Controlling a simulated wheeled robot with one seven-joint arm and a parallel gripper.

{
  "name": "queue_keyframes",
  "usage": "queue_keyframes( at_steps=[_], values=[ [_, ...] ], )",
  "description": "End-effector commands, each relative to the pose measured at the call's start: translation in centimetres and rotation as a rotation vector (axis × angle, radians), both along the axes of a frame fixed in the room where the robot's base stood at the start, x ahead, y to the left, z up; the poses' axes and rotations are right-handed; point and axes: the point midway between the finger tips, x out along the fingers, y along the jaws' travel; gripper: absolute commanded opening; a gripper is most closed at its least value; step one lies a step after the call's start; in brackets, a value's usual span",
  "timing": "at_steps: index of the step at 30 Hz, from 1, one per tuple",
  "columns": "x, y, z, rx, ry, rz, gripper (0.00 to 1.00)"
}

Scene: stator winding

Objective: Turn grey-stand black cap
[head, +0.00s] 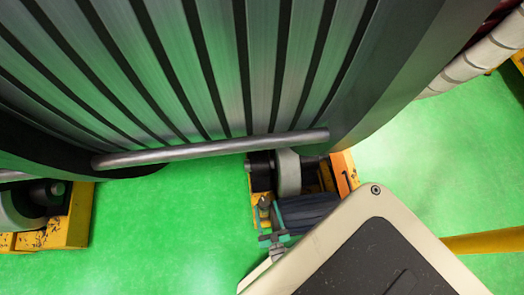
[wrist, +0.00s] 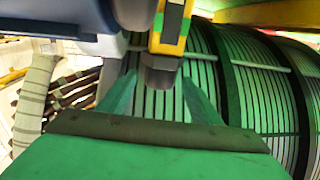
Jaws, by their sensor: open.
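A small dark cap (wrist: 160,70) sticks out from the yellow and black stand part (wrist: 172,28) in the wrist view. It lies between the two teal fingers of my gripper (wrist: 160,100), which are apart on either side of it. I cannot tell whether they touch it. In the head view, my gripper (head: 270,224) shows as small teal finger pieces beside the yellow roller stand, and a small dark knob that looks like the cap (head: 263,202) is close to them. The dark hand behind the fingers hides part of the stand. No separate grey stand can be made out clearly.
The big slatted stator (head: 230,70) fills the top of the head view, with a grey rod (head: 215,149) along its lower edge. A pale roller (head: 288,172) stands beneath it. Another yellow roller stand (head: 70,220) is at the left. Green floor (head: 165,235) between the stands is clear.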

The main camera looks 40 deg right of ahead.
Motion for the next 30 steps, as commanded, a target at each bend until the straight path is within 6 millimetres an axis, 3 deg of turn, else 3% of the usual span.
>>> queue_keyframes(
  at_steps=[6, 12, 26, 30],
  values=[
    [3.7, -1.7, 0.1, 0.0, -0.001, 0.001, 0.58],
    [6.1, -2.7, 0.1, 0.0, -0.001, 0.002, 0.58],
    [6.9, -3.2, 0.0, 0.001, 0.002, 0.001, 0.58],
    [6.9, -3.2, 0.0, 0.001, 0.002, 0.002, 0.25]
  ],
)
